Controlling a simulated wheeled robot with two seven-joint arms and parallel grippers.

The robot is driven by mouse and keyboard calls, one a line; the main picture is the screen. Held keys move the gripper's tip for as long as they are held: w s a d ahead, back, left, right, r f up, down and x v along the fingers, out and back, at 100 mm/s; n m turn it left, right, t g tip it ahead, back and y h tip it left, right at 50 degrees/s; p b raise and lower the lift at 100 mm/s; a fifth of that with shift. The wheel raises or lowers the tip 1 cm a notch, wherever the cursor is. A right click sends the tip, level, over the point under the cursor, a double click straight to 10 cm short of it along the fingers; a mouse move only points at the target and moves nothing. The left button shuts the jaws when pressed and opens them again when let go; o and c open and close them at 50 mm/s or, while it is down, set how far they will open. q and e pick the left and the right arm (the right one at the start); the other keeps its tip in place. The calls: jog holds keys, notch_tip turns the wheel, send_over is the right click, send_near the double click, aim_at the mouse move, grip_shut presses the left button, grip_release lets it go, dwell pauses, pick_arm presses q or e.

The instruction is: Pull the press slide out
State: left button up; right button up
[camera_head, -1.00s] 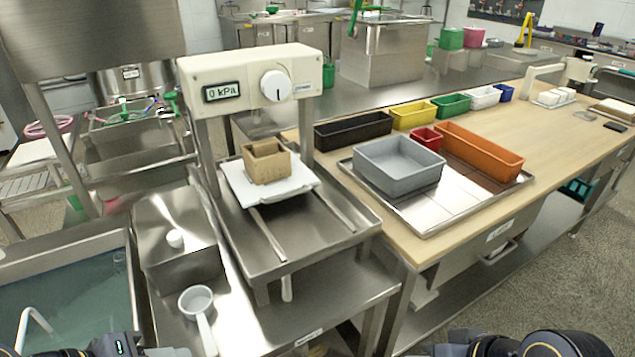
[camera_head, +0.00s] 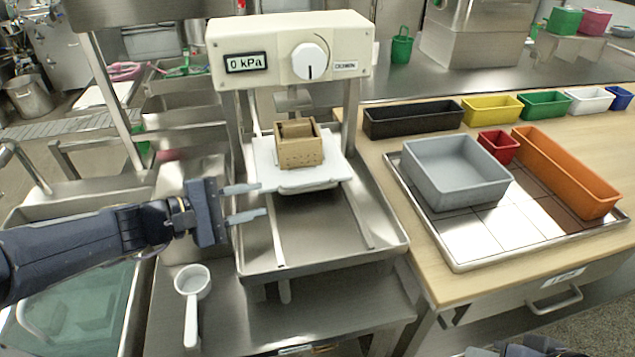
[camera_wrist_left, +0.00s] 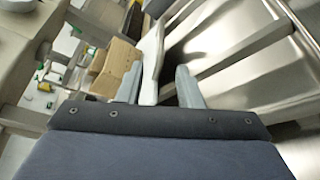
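The press (camera_head: 290,48) has a white head reading 0 kPa and a round dial. Its white slide (camera_head: 320,177) lies on two rails over a metal tray and bears a brown perforated box (camera_head: 299,146). My left gripper (camera_head: 262,203) is open, at the slide's front left corner in the head view. In the left wrist view its fingers (camera_wrist_left: 158,88) lie around the edge of the white slide (camera_wrist_left: 151,68), with the box (camera_wrist_left: 115,68) beside it. I cannot tell whether they touch it. My right gripper is not clearly seen; only part of my right arm shows at the bottom.
A white ladle (camera_head: 192,290) lies on the steel bench at front left, beside a water basin (camera_head: 75,310). On the wooden table at right stand a grey bin (camera_head: 455,172), an orange bin (camera_head: 565,172) and several coloured bins. The tray (camera_head: 300,262) before the slide is clear.

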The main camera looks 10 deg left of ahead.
aim_at(295, 192)
pick_arm(q)
jog(key=b+x, duration=0.1)
jog(key=x, duration=1)
jog(key=shift+d, duration=0.2)
grip_shut()
jog(key=shift+b, duration=0.3)
